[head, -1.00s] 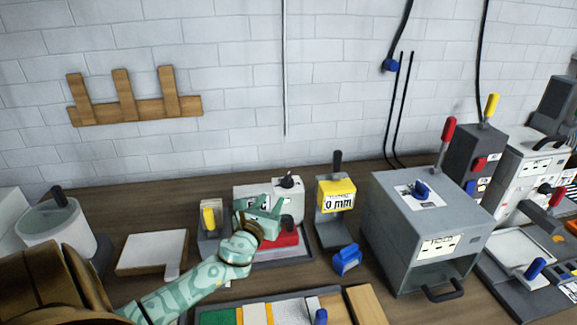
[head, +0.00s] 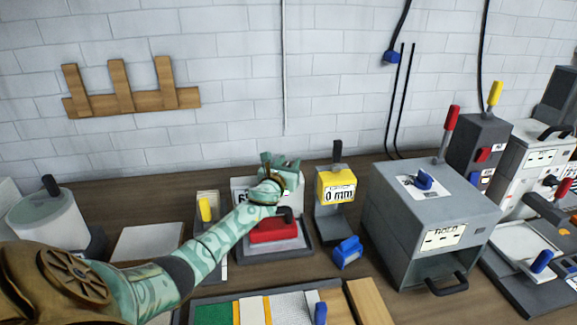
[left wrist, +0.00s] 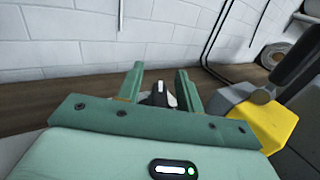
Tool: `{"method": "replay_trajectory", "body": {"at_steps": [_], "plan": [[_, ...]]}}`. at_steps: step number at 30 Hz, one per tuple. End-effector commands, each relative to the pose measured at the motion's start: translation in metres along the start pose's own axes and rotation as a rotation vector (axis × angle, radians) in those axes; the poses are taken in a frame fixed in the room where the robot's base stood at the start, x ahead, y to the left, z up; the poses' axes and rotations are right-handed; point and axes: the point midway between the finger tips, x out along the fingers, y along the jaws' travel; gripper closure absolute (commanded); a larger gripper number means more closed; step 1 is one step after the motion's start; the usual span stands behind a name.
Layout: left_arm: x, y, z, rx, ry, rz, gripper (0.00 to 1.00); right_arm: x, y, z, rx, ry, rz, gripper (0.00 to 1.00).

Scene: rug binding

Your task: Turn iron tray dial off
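The iron tray (head: 303,247) is a grey tray holding a red iron (head: 270,231) with a dark handle. Behind the iron stands a white unit (head: 240,187) with a partly covered display. My left gripper (head: 279,160) is over the top of this unit and hides its dial in the head view. In the left wrist view the dial (left wrist: 157,99), black with a white mark, shows between the two green fingers of my left gripper (left wrist: 160,78). The fingers are apart; whether they touch the dial I cannot tell. My right gripper is not in view.
A yellow gauge (head: 337,187) reading 0 mm stands just right of the iron tray. A blue block (head: 347,252) lies in front of it, and a large grey box (head: 435,205) is further right. A holder with a yellow handle (head: 205,209) stands left.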

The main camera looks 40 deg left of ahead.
Motion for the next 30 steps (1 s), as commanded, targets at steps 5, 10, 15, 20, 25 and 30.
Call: {"method": "replay_trajectory", "body": {"at_steps": [5, 10, 15, 20, 25, 30], "plan": [[-0.0003, -0.0002, 0.0003, 0.0, 0.0, 0.0, 0.75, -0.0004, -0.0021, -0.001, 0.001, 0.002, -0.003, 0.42], [-0.0004, -0.0001, 0.0002, 0.0, 0.0, 0.0, 1.0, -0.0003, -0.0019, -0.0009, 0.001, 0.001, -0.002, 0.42], [-0.0005, -0.0001, 0.0001, 0.0, 0.0, 0.006, 1.0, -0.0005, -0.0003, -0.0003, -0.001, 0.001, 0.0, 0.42], [-0.0006, -0.0003, 0.0, -0.002, 0.001, 0.042, 1.0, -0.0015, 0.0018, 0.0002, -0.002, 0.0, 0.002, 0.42], [-0.0006, 0.0003, 0.0002, -0.004, 0.001, 0.131, 1.0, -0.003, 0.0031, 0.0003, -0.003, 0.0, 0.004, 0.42], [-0.0009, 0.0026, -0.0007, -0.005, 0.002, 0.27, 1.0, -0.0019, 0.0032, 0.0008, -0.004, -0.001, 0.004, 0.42]]}}
